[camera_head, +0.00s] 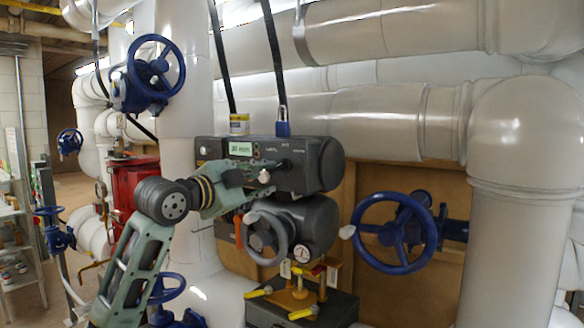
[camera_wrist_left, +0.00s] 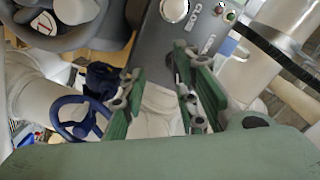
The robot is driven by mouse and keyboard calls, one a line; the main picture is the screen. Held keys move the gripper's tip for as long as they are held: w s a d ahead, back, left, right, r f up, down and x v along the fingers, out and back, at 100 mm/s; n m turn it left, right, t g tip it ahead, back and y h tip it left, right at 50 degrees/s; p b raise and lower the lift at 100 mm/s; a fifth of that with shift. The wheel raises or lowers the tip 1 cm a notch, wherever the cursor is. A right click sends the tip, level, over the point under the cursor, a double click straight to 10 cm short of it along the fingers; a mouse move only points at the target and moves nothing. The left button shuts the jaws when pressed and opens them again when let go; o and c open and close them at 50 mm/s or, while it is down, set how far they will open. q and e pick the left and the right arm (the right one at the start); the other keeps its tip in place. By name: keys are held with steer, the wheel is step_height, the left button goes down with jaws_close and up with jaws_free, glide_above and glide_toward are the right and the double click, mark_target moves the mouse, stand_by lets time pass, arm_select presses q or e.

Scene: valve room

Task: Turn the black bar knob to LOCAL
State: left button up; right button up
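The black bar knob (camera_head: 283,164) juts from the front of the grey actuator box (camera_head: 320,165), right of its lit display (camera_head: 240,148) reading about 30 mm. My left gripper (camera_head: 258,180) is in front of the box face, its fingertips left of and slightly below the knob. Whether they touch the box cannot be told. In the left wrist view the green fingers (camera_wrist_left: 160,98) are apart with nothing held between them. The grey panel shows there with a round silver part (camera_wrist_left: 174,10) and white lettering; the bar knob is not clearly visible there. My right gripper is not in view.
Below the box are a grey handwheel (camera_head: 265,238) and yellow-handled small valves (camera_head: 301,312). A blue handwheel (camera_head: 395,233) is to the right, another (camera_head: 153,72) at upper left. Large white pipes (camera_head: 520,200) surround the box. A shelf (camera_head: 15,230) stands far left.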

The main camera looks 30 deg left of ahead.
mark_target(275, 168)
arm_select(q)
steer(key=w+p, duration=0.1)
steer(key=w, duration=0.1)
steer(key=w+r+p, duration=0.2)
steer(key=w+p, duration=0.1)
steer(key=shift+w+r, duration=0.2)
steer(key=shift+w, duration=0.15)
steer(key=shift+w+f, duration=0.1)
steer(key=shift+w, duration=0.1)
jaws_close()
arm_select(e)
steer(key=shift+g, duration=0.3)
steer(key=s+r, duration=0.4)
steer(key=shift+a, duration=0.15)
